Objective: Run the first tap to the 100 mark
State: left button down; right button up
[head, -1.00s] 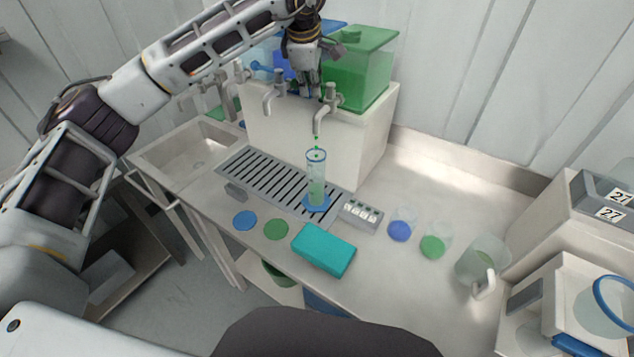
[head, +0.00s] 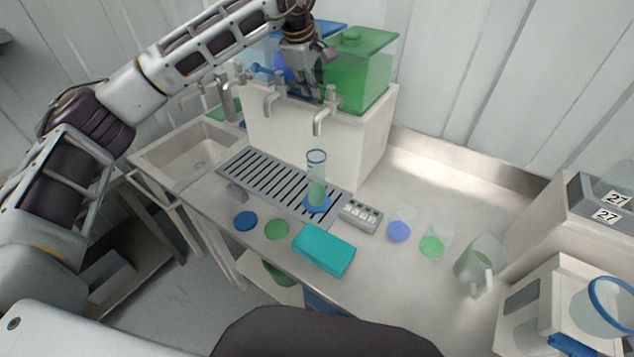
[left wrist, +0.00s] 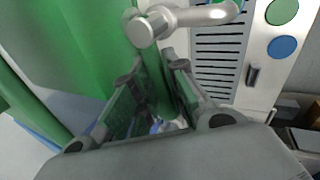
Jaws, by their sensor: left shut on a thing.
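My left gripper (head: 316,90) is shut at the top of the right-hand tap (head: 322,119), in front of the green tank (head: 358,75). What its fingers hold is mostly hidden, apparently the tap's handle. In the left wrist view the fingers (left wrist: 153,74) close in beside the metal tap (left wrist: 185,20). A clear measuring cylinder (head: 317,172) with a blue rim and blue foot stands upright under this tap, on the slotted drain. Green liquid fills its lower part; its marks are too small to read. No drops show below the spout. My right gripper is out of view.
Other taps (head: 274,98) stand to the left, near a sink (head: 190,150). A teal block (head: 323,250), a small panel with buttons (head: 360,216), blue and green discs, small cups and a clear jug (head: 481,262) occupy the front counter. The counter's back right is clear.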

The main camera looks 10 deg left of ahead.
pick_arm(q)
jog(key=shift+w+a+r+m+h+p, duration=0.15)
jog(key=shift+w+m+p, duration=0.15)
jog(key=shift+m, duration=0.25)
jog(key=shift+w+r+m+h+p, duration=0.15)
jog(key=shift+w+m, duration=0.1)
jog(key=shift+m, duration=0.3)
jog(key=c, duration=1.5)
grip_release()
jog(key=shift+o, duration=0.4)
jog(key=shift+w+f, duration=0.1)
jog(key=shift+f, duration=0.15)
jog(key=shift+a, duration=0.15)
jog(key=shift+s+d+r, duration=0.2)
jog(key=shift+s+r, duration=0.1)
jog(key=shift+r, duration=0.15)
jog(key=v, duration=1.1)
jog(key=shift+w+a, duration=0.2)
jog(key=shift+a, duration=0.15)
